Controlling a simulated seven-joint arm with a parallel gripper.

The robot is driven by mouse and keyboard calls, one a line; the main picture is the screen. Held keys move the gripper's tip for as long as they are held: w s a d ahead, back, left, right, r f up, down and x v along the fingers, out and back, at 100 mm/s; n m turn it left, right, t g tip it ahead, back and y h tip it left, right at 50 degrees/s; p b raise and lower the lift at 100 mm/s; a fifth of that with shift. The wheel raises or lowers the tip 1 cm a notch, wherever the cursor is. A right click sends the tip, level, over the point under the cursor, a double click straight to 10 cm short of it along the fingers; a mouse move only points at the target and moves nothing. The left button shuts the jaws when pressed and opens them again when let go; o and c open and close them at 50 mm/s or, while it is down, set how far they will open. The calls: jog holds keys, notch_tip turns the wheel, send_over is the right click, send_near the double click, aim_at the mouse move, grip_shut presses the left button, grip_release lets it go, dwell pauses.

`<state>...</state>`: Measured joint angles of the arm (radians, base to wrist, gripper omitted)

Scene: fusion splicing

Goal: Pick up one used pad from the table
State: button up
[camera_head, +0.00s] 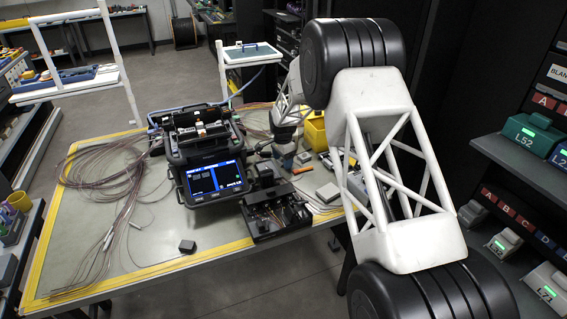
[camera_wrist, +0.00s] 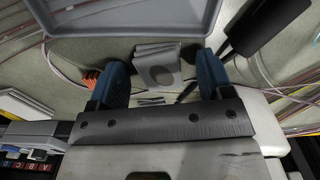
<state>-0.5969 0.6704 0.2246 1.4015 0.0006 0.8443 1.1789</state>
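A grey, folded used pad (camera_wrist: 158,66) with a darker round patch lies on the table in the wrist view. My gripper (camera_wrist: 162,70) has two blue fingers, one on each side of the pad. The fingers are apart, with a visible gap between the pad and the right finger; the left finger is close to the pad's edge. I cannot tell how high the fingertips are above the table. In the head view my gripper (camera_head: 284,150) is low over the right part of the table (camera_head: 150,225), beside the splicer. I cannot make out the pad there.
A grey tray (camera_wrist: 130,28) lies just beyond the pad. A black tool (camera_wrist: 245,35) and cables lie to the right, and an orange item (camera_wrist: 90,78) is at the left finger. The splicer (camera_head: 205,165), a black open box (camera_head: 275,212) and a yellow container (camera_head: 316,130) stand close around.

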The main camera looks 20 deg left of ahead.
jog(key=c, duration=0.9)
jog(key=shift+r, duration=5)
